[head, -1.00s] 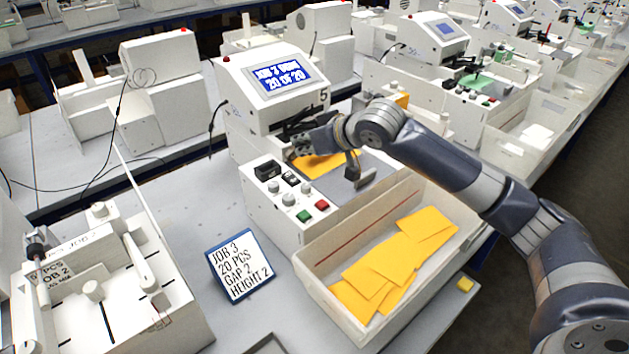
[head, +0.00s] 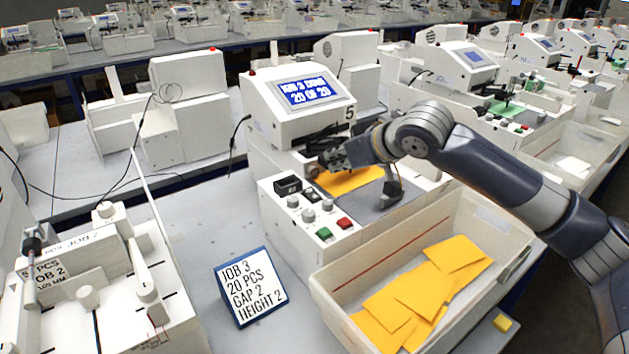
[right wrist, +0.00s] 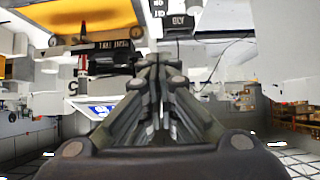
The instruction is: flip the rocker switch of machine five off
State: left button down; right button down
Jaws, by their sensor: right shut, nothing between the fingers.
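Which way the rocker is tipped cannot be told. My right gripper (head: 318,167) is shut and empty, above the panel's back edge and in front of the machine's head. The right wrist view shows its closed fingers (right wrist: 161,70) near the machine's dark parts. My left gripper is not in view.
An orange sheet (head: 350,181) lies on the machine's bed under my right arm. A white bin (head: 345,271) with several orange sheets stands in front. A JOB 3 sign (head: 250,287) stands to the left of it. Another machine (head: 150,280) is at the lower left.

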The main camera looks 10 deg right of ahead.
jog(key=p, duration=0.2)
send_over(313, 193)
jog(key=f, duration=0.5)
jog(key=shift+s+d+f, duration=0.15)
jog(key=shift+s+f, duration=0.05)
jog(key=shift+s, duration=0.2)
jog(key=f, duration=0.3)
jog(key=shift+w+f, duration=0.2)
jog(key=shift+w, duration=0.1)
jog(key=shift+w+f, duration=0.1)
jog(key=shift+f, duration=0.4)
